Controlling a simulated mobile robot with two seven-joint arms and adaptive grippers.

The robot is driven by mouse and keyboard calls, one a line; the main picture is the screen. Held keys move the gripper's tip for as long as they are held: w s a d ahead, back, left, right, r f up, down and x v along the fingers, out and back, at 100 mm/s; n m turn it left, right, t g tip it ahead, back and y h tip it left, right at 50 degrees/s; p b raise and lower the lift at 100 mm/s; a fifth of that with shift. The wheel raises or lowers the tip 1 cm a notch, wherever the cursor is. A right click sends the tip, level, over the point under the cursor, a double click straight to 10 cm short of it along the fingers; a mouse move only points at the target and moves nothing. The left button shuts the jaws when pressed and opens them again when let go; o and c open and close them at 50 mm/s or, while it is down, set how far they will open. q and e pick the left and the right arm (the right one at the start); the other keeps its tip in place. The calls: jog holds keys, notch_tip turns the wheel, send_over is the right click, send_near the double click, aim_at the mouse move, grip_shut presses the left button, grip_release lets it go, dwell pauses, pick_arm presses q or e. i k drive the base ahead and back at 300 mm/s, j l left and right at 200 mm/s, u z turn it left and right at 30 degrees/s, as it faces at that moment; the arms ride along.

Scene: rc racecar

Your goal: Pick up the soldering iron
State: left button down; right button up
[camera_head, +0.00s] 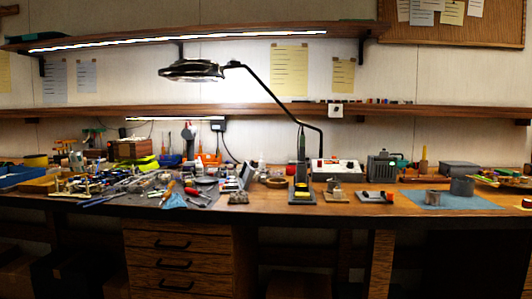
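A dark upright tool that looks like the soldering iron (301,150) stands in a small holder (301,197) on the workbench, right of centre. The holder has a grey base with a yellow patch. A pale box with knobs (338,170), perhaps its power station, sits just behind and to the right. The iron's tip is hidden in the holder. Neither of my grippers is in view.
The wooden bench (272,208) is crowded on the left with tools and parts. A magnifier lamp (192,70) reaches over the bench. A blue mat (410,200) lies at right with metal cylinders on it. Drawers (175,260) stand below. A low shelf (265,112) runs behind.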

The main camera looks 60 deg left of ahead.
aim_at(301, 161)
jog(key=u, duration=1.6)
